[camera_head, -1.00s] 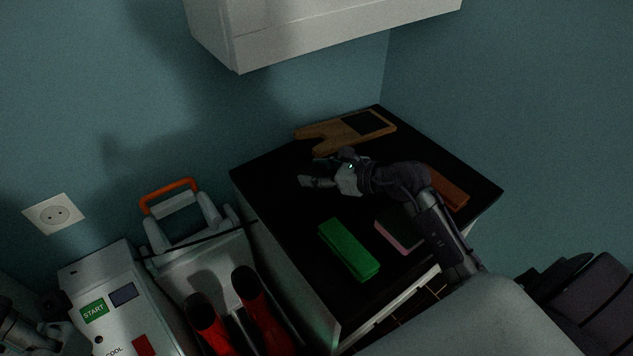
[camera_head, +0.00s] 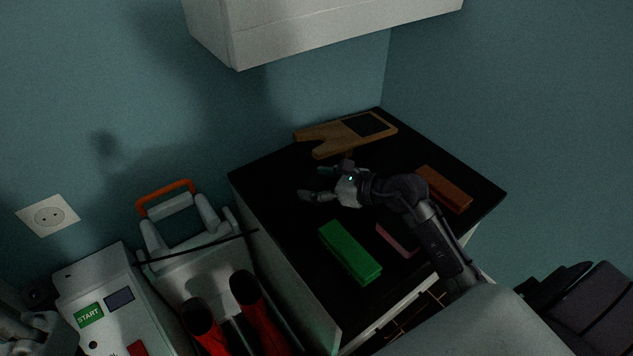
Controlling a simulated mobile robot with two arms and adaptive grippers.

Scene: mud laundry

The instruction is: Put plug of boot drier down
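My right gripper (camera_head: 314,184) is over the black top of the cabinet (camera_head: 285,185), pointing left. Its two fingers are apart and I see nothing between them. No plug can be made out in this dark view. The likely boot drier is the pale unit with START and red labels (camera_head: 122,322) at lower left. A thin dark cord or rod (camera_head: 200,245) runs across the grey frame beside it. Part of my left gripper (camera_head: 38,322) shows at the lower left edge, beside the pale unit; its fingers are unclear.
A white wall socket (camera_head: 48,215) is at left. Red boots (camera_head: 255,310) stand by an orange-handled frame (camera_head: 165,199). On the cabinet lie a green block (camera_head: 349,252), a pink-edged item (camera_head: 397,240), a brown block (camera_head: 444,189) and a wooden board (camera_head: 335,135). A white wall cabinet (camera_head: 320,25) hangs above.

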